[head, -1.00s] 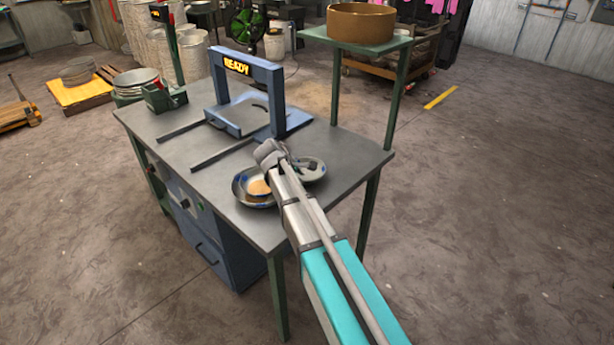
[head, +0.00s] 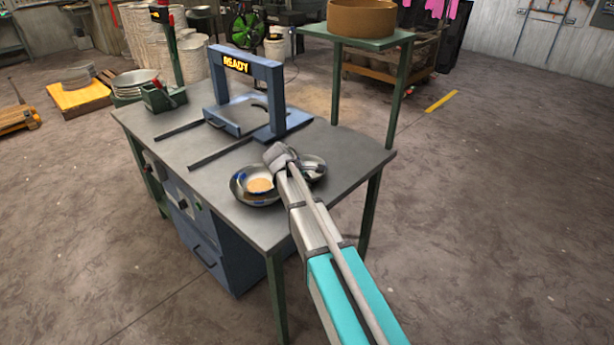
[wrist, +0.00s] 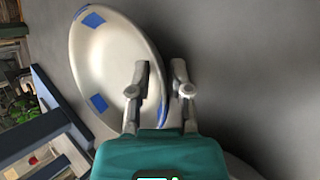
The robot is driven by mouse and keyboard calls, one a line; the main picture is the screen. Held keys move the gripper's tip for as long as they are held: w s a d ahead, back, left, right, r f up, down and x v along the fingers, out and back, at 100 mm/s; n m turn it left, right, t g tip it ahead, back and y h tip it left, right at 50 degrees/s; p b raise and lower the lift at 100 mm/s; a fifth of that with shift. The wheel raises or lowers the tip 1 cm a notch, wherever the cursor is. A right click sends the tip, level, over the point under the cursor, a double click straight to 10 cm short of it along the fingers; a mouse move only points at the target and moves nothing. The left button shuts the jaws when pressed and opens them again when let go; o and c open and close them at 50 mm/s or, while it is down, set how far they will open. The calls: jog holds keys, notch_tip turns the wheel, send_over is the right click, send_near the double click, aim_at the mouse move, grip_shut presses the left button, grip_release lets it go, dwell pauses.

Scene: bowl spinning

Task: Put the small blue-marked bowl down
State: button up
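A light bowl with blue square marks (wrist: 112,65) fills the left of the wrist view. My gripper (wrist: 160,75) is at its rim, one finger over the inside and the other outside. The fingers are apart, with gaps beside the rim, so the gripper looks open. In the head view my gripper (head: 287,163) is low over the workbench (head: 345,150), and a bowl (head: 315,168) shows partly behind it. I cannot tell whether that bowl fully touches the bench. Another bowl (head: 240,194), with blue marks and a tan disc, sits at its left.
A blue press frame (head: 275,95) marked READY stands behind the bowls, with two dark rails (head: 222,152) in front. A raised green shelf (head: 390,43) at the back right holds a brown drum (head: 361,18). The bench's right end is bare.

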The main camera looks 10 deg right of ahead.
jog(key=shift+c, duration=0.2)
dwell(0.3)
grip_shut()
jog(key=shift+r, duration=0.15)
notch_tip(320, 180, up, 3)
jog(key=p, duration=0.3)
jog(key=shift+a+f, duration=0.1)
jog(key=shift+f, duration=0.1)
jog(key=s+r+p, duration=1)
jog(key=s, duration=0.4)
jog(key=shift+d, duration=0.4)
jog(key=shift+r, duration=0.1)
